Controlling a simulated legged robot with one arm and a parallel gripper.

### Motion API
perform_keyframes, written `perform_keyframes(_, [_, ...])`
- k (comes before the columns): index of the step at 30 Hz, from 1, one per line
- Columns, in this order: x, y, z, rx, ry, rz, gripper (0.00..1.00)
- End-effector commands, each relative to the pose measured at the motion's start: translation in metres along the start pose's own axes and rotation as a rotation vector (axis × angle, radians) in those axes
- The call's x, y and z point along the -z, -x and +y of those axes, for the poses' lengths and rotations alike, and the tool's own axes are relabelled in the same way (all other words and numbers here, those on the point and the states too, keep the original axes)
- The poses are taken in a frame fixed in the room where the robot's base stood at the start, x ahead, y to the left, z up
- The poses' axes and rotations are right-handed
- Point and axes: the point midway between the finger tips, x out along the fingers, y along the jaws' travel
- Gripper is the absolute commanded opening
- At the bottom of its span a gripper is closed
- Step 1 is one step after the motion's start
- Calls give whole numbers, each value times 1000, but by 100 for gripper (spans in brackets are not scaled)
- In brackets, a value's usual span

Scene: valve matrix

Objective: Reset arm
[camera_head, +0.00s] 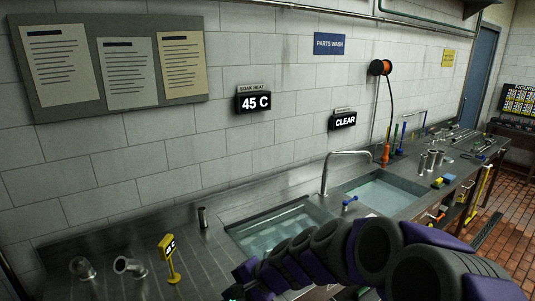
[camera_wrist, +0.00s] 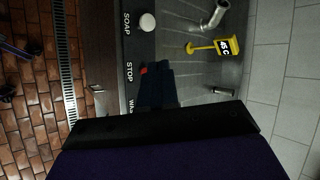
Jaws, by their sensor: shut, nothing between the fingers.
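My arm (camera_head: 330,250), purple and black, reaches from the lower right across the front of the sinks. Its far end is low in the head view, near the bottom edge, where the fingers are hard to make out. In the wrist view my gripper (camera_wrist: 157,72) shows as a dark shape past a wide black bar. It is shut and empty, over the counter edge by the STOP label (camera_wrist: 130,72). A small red part beside the label is partly covered.
A yellow 45 C tag (camera_head: 168,257) and metal pipe elbows (camera_head: 130,266) stand on the steel counter at left. Two water-filled basins (camera_head: 280,228) and a faucet (camera_head: 340,160) lie behind my arm. Brick floor lies in front.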

Motion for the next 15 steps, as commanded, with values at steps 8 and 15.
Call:
perform_keyframes(8, [-72,65,72,-233,311,-58,0])
perform_keyframes(15, [-111,126,161,-494,478,-84,0])
